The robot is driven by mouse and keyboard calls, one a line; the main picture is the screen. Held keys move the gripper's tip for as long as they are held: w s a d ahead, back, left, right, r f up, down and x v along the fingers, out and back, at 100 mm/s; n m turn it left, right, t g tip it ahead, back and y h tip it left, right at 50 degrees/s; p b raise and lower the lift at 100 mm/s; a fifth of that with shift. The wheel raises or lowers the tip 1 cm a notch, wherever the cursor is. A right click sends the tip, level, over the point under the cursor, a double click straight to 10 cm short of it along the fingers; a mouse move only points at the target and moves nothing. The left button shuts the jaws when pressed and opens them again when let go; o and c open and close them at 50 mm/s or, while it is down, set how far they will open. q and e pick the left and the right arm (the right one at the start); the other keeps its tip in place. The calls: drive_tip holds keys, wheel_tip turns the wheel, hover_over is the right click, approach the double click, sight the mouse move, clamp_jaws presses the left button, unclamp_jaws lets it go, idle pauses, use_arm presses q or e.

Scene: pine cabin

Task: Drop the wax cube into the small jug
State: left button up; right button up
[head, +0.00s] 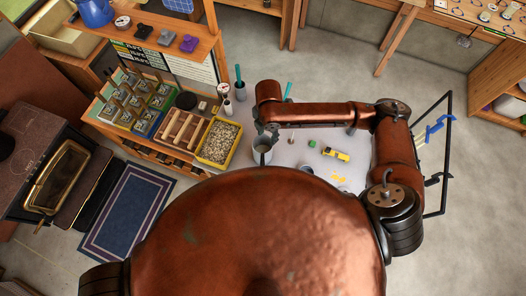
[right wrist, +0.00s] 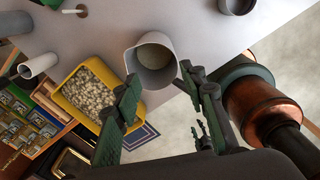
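The small jug is a grey open vessel (head: 263,154) on the pale table, left of its middle in the head view. My left gripper is not in view.
A yellow bin of pale pellets (head: 218,141) stands left of the jug. A yellow toy car (head: 337,155) lies near the green block. A grey cup (right wrist: 237,4) shows at the top of the wrist view. The table between them is mostly clear.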

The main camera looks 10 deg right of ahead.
drive_tip(key=shift+r, duration=0.1)
wheel_tip(320, 180, up, 12)
idle(0.5)
drive_tip(key=shift+s, duration=0.1)
